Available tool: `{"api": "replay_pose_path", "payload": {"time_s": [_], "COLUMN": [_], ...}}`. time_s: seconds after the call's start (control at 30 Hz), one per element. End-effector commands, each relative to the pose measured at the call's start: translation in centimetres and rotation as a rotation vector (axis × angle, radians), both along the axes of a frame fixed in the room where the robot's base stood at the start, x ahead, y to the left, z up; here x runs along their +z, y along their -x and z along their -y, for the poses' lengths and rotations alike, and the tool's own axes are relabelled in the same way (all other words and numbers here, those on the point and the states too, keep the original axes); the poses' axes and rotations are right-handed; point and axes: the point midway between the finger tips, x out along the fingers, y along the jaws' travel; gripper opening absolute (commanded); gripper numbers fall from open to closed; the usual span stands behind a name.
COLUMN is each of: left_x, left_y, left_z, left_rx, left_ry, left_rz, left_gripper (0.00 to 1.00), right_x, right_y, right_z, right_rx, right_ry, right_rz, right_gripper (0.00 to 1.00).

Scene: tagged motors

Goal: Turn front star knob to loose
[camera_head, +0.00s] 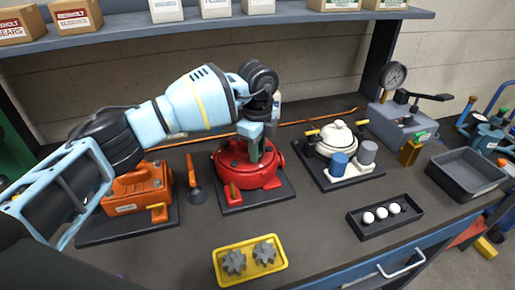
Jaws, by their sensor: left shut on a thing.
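A round red motor unit (262,178) sits on a dark base plate (277,197) in the middle of the bench. My left gripper (257,150) reaches in from the left and points down onto the top of this unit. Its jaws are shut on a part there, which the fingers mostly hide. I cannot make out a star shape or the knob's setting. My right gripper is not in view.
An orange unit (137,192) stands left, partly under my left arm. A white pot-like unit (338,138) stands right. A shelf (200,24) runs behind.

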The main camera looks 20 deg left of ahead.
Motion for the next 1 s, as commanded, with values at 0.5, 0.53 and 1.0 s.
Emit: {"api": "replay_pose_path", "payload": {"time_s": [0.5, 0.53, 1.0], "left_x": [-1.06, -1.06, -0.10], "left_y": [0.31, 0.31, 0.08], "left_z": [-0.03, -0.03, -0.01], "left_rx": [0.018, 0.018, 0.019], "left_ry": [-0.005, -0.005, -0.001], "left_rz": [-0.019, -0.019, -0.006], "left_gripper": [0.02, 0.27, 0.47], "right_x": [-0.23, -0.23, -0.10], "right_y": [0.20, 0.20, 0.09], "right_z": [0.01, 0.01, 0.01], "right_rx": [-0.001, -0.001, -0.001], "right_ry": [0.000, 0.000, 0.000], "right_rz": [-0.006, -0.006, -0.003], "right_gripper": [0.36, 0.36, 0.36]}}
